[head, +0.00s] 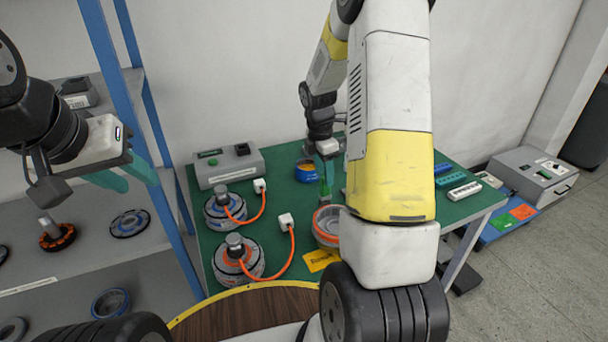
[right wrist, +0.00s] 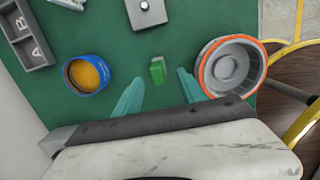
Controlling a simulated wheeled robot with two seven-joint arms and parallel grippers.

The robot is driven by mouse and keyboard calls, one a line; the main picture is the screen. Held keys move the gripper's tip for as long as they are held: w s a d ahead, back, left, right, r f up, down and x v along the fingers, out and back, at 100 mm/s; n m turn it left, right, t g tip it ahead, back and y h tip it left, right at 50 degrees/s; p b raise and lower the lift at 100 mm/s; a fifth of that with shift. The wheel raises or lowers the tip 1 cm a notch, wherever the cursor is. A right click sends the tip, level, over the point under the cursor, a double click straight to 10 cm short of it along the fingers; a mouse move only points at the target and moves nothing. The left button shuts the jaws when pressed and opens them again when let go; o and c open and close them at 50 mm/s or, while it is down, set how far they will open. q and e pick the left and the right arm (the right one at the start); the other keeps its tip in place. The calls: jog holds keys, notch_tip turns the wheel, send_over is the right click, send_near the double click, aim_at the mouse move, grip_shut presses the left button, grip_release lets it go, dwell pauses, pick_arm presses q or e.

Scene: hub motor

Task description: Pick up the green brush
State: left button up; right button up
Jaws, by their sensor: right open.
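The green brush (right wrist: 157,70) shows in the right wrist view as a small green block on the green table (right wrist: 125,50). My right gripper (right wrist: 158,90) is open, with its two teal fingers on either side of the brush's line and the brush just beyond the fingertips, not gripped. In the head view this gripper (head: 327,178) points down over the table, and my arm hides part of the area. My left gripper (head: 125,178) is at the far left in front of the shelf, its teal fingers apart and empty.
A blue pot with orange contents (right wrist: 87,73) stands left of the brush, and an orange-rimmed round housing (right wrist: 231,67) close to its right. Two hub motors (head: 226,210) with orange cables and a grey box (head: 228,166) occupy the table's left side.

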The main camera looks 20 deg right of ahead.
aim_at(326, 191)
jog(key=shift+w+d+f, duration=0.1)
jog(key=shift+w+f, duration=0.1)
jog(key=shift+f, duration=0.5)
jog(key=f, duration=0.4)
jog(key=d+f, duration=0.1)
jog(key=f, duration=0.1)
jog(key=shift+f, duration=0.35)
grip_shut()
